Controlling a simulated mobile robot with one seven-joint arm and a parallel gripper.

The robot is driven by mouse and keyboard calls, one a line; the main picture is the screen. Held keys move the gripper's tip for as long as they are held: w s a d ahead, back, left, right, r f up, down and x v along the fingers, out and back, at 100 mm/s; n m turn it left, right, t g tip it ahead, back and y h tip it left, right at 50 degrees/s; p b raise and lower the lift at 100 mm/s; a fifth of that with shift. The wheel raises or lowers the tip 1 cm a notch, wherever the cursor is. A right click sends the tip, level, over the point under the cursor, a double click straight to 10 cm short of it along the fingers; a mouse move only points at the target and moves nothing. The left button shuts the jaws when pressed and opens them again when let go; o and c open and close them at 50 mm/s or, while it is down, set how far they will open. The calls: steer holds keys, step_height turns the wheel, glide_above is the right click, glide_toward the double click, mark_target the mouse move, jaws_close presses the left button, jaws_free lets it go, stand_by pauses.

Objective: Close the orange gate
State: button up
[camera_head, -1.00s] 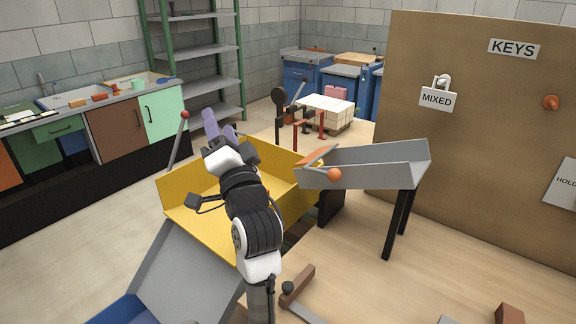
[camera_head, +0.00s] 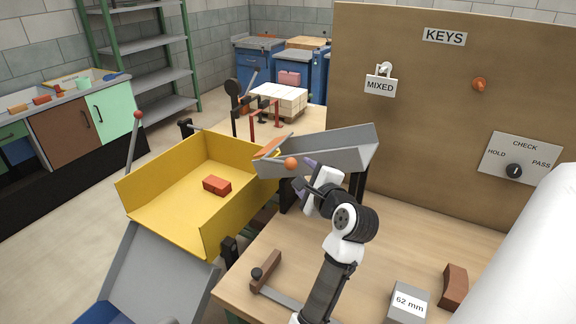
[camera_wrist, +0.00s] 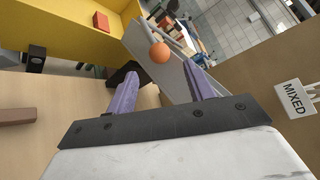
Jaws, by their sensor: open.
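The orange gate (camera_head: 272,147) is a thin flap at the left, lower end of a grey sloped chute (camera_head: 335,155). An orange ball-shaped knob (camera_head: 291,164) sits at the chute's near side beside the gate. My gripper (camera_head: 309,172) is just right of the knob, against the near side of the chute in the head view. In the wrist view the knob (camera_wrist: 159,53) shows beyond and between the two purple fingers (camera_wrist: 160,88), which are apart and empty. The gate itself is hard to make out in the wrist view.
A yellow tray (camera_head: 165,196) left of the chute holds a red brick (camera_head: 217,185). A brown board (camera_head: 440,110) with a MIXED tag (camera_head: 380,86) stands behind. A 62 mm block (camera_head: 408,303) and a brown brick (camera_head: 455,286) lie on the bench.

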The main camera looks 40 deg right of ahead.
mark_target(294, 167)
steer(key=b+x, duration=0.3)
steer(key=x, duration=0.6)
steer(key=shift+f, duration=0.15)
jaws_close()
